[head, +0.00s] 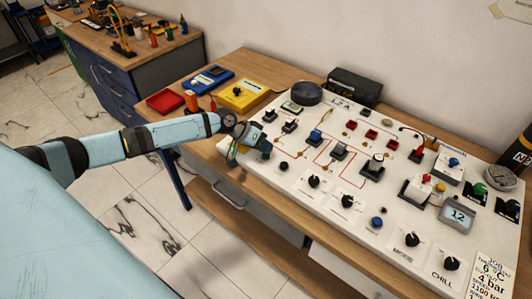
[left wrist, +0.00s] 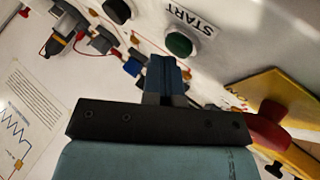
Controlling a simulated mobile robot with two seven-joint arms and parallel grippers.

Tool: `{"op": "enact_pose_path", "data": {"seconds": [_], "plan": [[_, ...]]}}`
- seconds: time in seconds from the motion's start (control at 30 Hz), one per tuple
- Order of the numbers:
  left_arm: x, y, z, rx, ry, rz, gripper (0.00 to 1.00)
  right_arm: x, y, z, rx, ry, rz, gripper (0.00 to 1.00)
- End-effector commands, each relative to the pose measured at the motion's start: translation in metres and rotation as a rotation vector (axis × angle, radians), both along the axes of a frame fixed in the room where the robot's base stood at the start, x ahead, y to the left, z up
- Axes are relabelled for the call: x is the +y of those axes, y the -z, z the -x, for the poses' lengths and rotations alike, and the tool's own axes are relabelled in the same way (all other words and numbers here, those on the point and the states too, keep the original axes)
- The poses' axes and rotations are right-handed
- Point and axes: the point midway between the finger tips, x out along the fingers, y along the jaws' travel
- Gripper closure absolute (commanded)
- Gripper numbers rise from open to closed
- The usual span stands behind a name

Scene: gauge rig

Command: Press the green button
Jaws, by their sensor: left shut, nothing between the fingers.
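In the head view my left gripper (head: 262,144) is over the left end of the white panel (head: 325,205). There the button is hard to make out beside the fingers. My right gripper is not in view.
The panel carries several black knobs (head: 313,181), a blue button (head: 377,222), red parts and a small display (head: 458,215). A yellow meter (head: 243,95), a blue meter (head: 208,79) and a red tray (head: 165,101) lie behind my left gripper. A black box (head: 354,86) stands at the back.

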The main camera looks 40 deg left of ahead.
Motion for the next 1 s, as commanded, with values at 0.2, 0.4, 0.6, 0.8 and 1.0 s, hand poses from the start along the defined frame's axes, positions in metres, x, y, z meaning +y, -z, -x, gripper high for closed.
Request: {"op": "enact_pose_path", "data": {"seconds": [0.2, 0.4, 0.6, 0.8, 1.0], "plan": [[0.000, -0.009, 0.001, 0.002, 0.001, -0.001, 1.00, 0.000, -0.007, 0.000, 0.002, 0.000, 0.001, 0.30], [0.000, -0.018, 0.001, 0.002, 0.001, -0.001, 1.00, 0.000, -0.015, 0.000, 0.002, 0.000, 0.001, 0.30], [0.000, -0.018, 0.000, 0.001, 0.001, 0.000, 1.00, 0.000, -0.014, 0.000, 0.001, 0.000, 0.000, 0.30], [0.000, -0.021, 0.000, 0.001, 0.001, 0.000, 1.00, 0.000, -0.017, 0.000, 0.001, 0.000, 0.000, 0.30], [0.000, -0.039, 0.000, -0.001, 0.001, 0.000, 1.00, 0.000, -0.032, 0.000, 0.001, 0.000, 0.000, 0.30]]}}
